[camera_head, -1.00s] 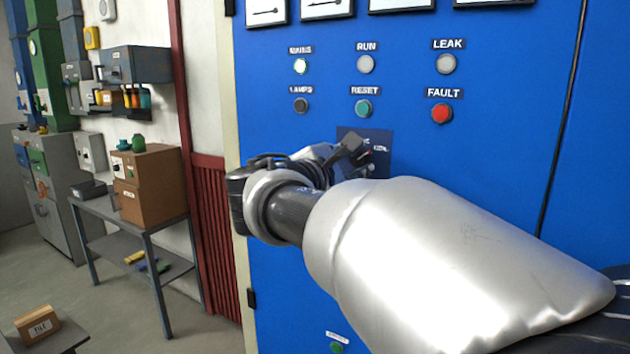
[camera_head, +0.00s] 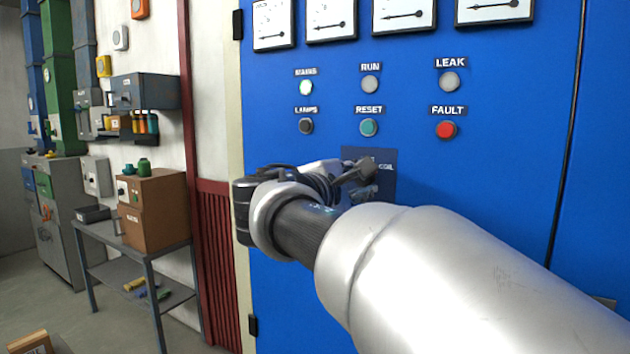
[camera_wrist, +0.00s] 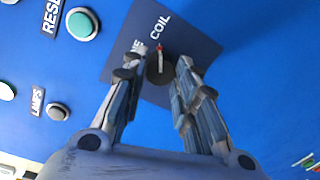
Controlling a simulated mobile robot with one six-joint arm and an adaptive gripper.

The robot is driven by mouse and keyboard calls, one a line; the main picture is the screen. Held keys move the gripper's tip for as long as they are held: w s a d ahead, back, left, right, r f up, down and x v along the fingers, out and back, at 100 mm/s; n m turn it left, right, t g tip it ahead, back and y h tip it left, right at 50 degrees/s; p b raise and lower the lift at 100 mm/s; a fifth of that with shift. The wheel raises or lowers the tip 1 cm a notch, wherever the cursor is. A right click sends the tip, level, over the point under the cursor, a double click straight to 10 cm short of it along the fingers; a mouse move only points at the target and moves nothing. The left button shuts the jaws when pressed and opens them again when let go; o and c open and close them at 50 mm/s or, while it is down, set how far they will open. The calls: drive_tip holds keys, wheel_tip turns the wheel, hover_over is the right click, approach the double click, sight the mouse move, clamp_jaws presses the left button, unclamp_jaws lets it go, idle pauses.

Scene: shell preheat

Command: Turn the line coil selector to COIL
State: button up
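The selector (camera_wrist: 160,70) is a dark round knob with a red mark, on a dark blue plate (camera_wrist: 190,38). In the wrist view the red mark points up the picture, towards the COIL lettering (camera_wrist: 160,26). The other label is partly hidden by a finger; only its last letters show. My gripper (camera_wrist: 158,62) is open, with one finger on each side of the knob. A narrow gap seems to show beside the knob; contact is unclear. In the head view the plate (camera_head: 385,158) shows behind my gripper (camera_head: 366,180), and the knob is hidden.
Above the plate are the RESET button (camera_head: 369,127), red FAULT button (camera_head: 446,129) and LAMPS button (camera_head: 306,126), with the lit MAINS lamp (camera_head: 306,87) higher up. My arm covers the lower cabinet front. A table with a brown box (camera_head: 152,215) stands left.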

drive_tip(key=o, duration=0.5)
drive_tip(key=shift+c, duration=0.2)
drive_tip(key=v, duration=1.2)
drive_tip(key=shift+d, duration=0.1)
